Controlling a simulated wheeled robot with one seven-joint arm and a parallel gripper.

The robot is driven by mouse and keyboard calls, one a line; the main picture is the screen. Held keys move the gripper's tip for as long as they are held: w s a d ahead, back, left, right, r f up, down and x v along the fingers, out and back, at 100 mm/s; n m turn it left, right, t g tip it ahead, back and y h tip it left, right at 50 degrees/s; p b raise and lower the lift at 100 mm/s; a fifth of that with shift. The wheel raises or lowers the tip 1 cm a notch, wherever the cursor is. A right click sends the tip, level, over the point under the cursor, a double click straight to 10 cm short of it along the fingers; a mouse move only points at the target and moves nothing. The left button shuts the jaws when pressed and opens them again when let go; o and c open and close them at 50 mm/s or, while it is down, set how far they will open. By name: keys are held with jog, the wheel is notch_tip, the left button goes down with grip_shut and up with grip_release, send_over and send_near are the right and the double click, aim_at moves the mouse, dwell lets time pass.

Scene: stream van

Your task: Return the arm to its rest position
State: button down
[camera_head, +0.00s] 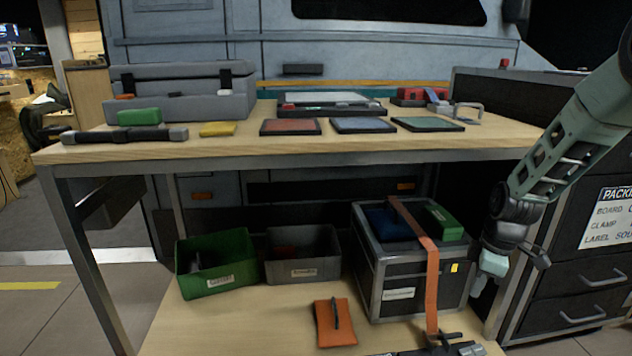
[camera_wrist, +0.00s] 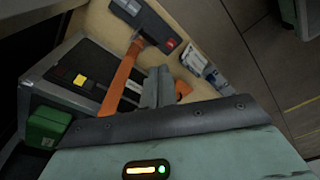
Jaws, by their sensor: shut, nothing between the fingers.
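My arm (camera_head: 560,150) comes down from the upper right in the head view, past the front right of the workbench. My gripper (camera_head: 480,283) points down beside the right side of the black case (camera_head: 405,295) on the lower shelf. In the wrist view my gripper's fingers (camera_wrist: 158,80) are together with nothing between them. The orange strap (camera_head: 430,290) runs over the case and down its front; it also shows left of my fingers in the wrist view (camera_wrist: 120,82). I cannot tell whether my gripper touches the case.
The workbench top (camera_head: 350,140) is above, its front edge left of my arm. A dark drawer cabinet (camera_head: 575,270) stands close on the right. A green bin (camera_head: 215,265), a grey bin (camera_head: 303,255) and an orange pouch (camera_head: 335,325) are on the lower shelf.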

jog(key=s+a+r+m+p, duration=0.1)
jog(key=s+a+r, duration=0.45)
jog(key=a, duration=0.45)
jog(key=s+a+r+m+p, duration=0.1)
jog(key=s+a+r, duration=0.45)
jog(key=a, duration=0.35)
jog(key=s+a+r+m+p, duration=0.1)
jog(key=s+a+r, duration=0.25)
jog(key=s, duration=0.55)
jog(key=s+a+r+m+p, duration=0.1)
jog(key=s+a+r+p, duration=0.2)
jog(key=s, duration=0.6)
notch_tip(320, 180, up, 38)
jog(key=p, duration=3.5)
jog(key=shift+w+f+g, duration=0.25)
jog(key=shift+w+g, duration=0.05)
jog(key=shift+w, duration=0.15)
jog(key=shift+f, duration=0.15)
